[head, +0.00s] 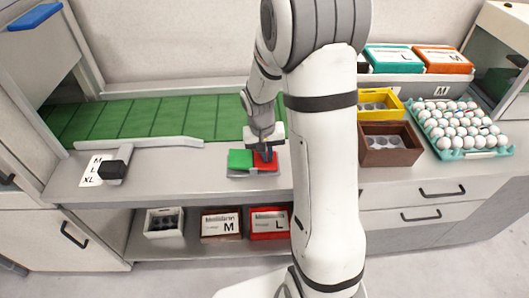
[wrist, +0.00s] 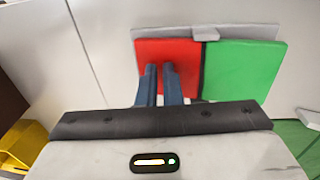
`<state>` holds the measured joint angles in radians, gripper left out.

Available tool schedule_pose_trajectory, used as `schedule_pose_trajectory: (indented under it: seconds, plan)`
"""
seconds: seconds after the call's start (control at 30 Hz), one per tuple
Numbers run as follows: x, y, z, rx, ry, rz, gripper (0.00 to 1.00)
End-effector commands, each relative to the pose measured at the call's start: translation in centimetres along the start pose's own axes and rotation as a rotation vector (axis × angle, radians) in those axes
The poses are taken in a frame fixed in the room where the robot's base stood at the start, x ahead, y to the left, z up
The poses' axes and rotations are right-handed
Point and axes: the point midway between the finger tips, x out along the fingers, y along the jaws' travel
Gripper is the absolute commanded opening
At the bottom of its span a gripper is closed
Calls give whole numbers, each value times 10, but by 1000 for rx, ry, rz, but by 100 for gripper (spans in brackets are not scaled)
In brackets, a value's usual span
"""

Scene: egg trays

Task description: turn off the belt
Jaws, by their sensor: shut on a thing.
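The belt control (head: 254,174) is a grey base with a green button (head: 240,159) and a red button (head: 264,161) side by side. It lies on the counter in front of the green belt (head: 150,120). My gripper (head: 265,155) reaches down onto the red button in the head view. In the wrist view, its two blue fingers (wrist: 161,70) are close together, with their tips at the red button (wrist: 180,50). The green button (wrist: 245,70) is beside them, clear of the fingers. The fingers hide part of the red button, and how far it is pressed cannot be told.
A low white guide rail (head: 140,143) and a black-topped device (head: 114,170) by a size sheet are on the left. A yellow box (head: 381,112), a brown box (head: 388,157) and a tray of eggs (head: 480,154) stand on the right. Boxes fill the shelf below.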

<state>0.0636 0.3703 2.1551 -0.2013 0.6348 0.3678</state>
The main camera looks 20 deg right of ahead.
Motion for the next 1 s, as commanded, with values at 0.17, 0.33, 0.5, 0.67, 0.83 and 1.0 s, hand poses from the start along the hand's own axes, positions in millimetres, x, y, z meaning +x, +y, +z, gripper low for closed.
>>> schedule_pose_trajectory:
  seconds: [0.17,0.33,0.5,0.67,0.83,1.0]
  plan:
    - [5,4,8,-1,-24,7,0]
    - [-28,9,6,0,-7,5,0]
    - [-64,18,4,2,9,2,0]
    - [-100,27,3,4,9,1,0]
    - [-126,34,2,2,9,1,0]
    - [-137,36,3,1,7,1,0]
